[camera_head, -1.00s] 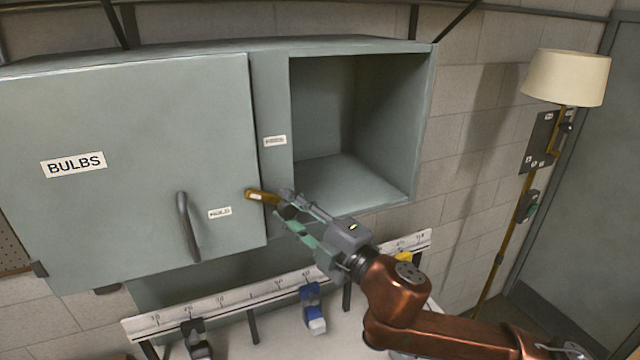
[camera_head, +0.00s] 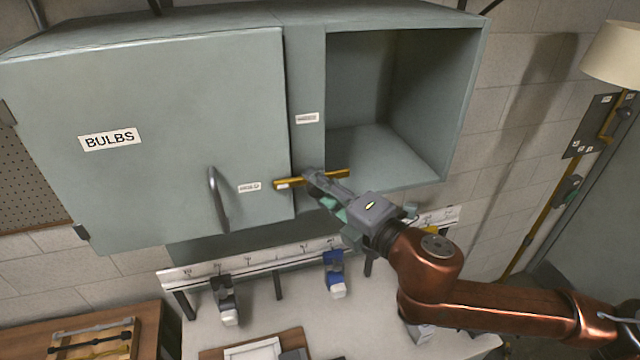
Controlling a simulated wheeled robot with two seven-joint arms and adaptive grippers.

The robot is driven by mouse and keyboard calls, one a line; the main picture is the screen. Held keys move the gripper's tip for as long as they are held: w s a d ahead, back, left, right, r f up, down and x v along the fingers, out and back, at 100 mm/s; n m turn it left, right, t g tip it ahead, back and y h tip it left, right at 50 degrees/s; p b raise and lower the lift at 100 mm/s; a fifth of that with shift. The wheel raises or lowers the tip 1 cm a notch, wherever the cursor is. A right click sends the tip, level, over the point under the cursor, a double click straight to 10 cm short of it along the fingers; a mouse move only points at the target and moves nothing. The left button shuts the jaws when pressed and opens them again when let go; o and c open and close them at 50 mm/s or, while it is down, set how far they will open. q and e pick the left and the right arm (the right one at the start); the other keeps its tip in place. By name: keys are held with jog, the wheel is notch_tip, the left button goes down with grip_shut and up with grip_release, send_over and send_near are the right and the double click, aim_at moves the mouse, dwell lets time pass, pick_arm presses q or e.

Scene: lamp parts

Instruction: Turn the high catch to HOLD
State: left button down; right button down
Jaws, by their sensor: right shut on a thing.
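The high catch is a yellow bar (camera_head: 338,174) on the divider between the cabinet door and the open compartment. It lies nearly level, its left end over the door's right edge beside a small white label (camera_head: 249,187), which looks like HOLD. Another small label (camera_head: 307,118) sits above it on the divider, too blurred to read. My right gripper (camera_head: 313,178) is shut on the middle of the bar, reaching in from the lower right and hiding its centre. My left gripper is not in view.
The BULBS door (camera_head: 130,180) is shut, with a grey handle (camera_head: 217,200). The compartment (camera_head: 385,150) right of the divider is open and empty. Below, a white rail (camera_head: 205,272) carries black and blue clips over a pale bench. A lamp (camera_head: 615,55) stands at right.

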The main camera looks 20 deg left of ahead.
jog(key=shift+f, duration=0.15)
jog(key=c, duration=1.5)
grip_release()
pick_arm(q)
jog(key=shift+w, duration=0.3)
pick_arm(e)
jog(key=v, duration=1.2)
jog(key=shift+f, duration=0.1)
